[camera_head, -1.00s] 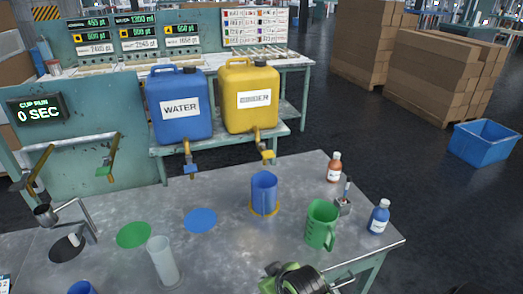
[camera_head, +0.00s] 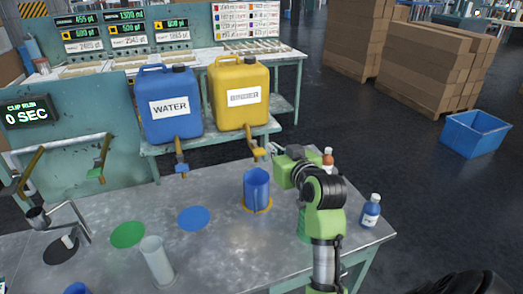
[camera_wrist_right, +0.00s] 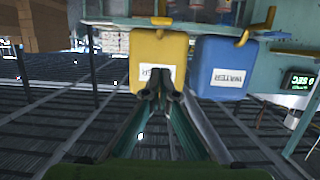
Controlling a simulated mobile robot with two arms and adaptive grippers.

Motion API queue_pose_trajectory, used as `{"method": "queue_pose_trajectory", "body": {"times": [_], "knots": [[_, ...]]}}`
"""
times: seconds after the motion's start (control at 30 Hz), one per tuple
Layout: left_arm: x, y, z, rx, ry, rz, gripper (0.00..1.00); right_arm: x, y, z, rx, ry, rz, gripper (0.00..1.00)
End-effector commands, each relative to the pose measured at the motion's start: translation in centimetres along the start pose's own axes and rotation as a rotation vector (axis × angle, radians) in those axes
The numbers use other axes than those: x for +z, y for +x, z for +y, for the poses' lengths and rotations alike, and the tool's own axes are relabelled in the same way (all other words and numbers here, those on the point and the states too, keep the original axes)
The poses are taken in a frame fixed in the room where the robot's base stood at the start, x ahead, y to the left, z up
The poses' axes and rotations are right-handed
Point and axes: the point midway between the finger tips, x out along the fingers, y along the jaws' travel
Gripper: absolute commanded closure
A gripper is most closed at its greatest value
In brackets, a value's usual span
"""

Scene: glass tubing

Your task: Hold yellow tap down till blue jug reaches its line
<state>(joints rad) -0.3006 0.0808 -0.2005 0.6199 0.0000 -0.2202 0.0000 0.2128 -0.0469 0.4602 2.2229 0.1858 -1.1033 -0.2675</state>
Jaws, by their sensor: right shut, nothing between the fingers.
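The yellow jerrycan (camera_head: 239,80) with a white label stands on the rear shelf, and it also shows in the right wrist view (camera_wrist_right: 146,50). Its yellow tap (camera_head: 259,153) hangs at the front, above the blue jug. The blue jug (camera_head: 257,188) stands upright on a yellow disc (camera_head: 266,206) on the table. Its line and fill level cannot be made out. My right gripper (camera_head: 273,149) is just right of the tap; I cannot tell whether it touches. In the right wrist view its fingers (camera_wrist_right: 160,88) are closed together, empty. My left gripper is out of view.
A blue WATER jerrycan (camera_head: 170,103) with a blue tap (camera_head: 181,169) stands to the left. The blue-capped bottle (camera_head: 370,211) is near the table's right edge. A clear cylinder (camera_head: 157,263) stands in front. My right arm partly hides the green jug (camera_head: 303,222) and orange bottle (camera_head: 328,161).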

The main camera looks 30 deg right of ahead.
Motion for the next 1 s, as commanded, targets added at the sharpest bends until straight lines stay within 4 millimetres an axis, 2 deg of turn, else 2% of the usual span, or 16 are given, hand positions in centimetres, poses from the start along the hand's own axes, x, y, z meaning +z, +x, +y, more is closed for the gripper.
{"method": "queue_pose_trajectory", "body": {"times": [0.13,0.27,0.8,0.9,1.0], "knots": [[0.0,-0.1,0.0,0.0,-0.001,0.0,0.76,0.0,0.2,0.0,-0.001,0.0,-0.001,1.0],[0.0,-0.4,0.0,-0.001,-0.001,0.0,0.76,-0.1,1.2,0.0,-0.001,0.002,-0.002,1.0],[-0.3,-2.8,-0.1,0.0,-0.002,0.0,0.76,-0.1,10.2,-0.1,-0.002,0.0,-0.003,1.0],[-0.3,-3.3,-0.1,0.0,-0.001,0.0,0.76,1.8,10.4,-0.1,-0.001,0.0,-0.008,1.0],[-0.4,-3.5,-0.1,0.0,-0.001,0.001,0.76,2.9,10.7,-0.1,-0.002,0.0,-0.005,1.0]]}}
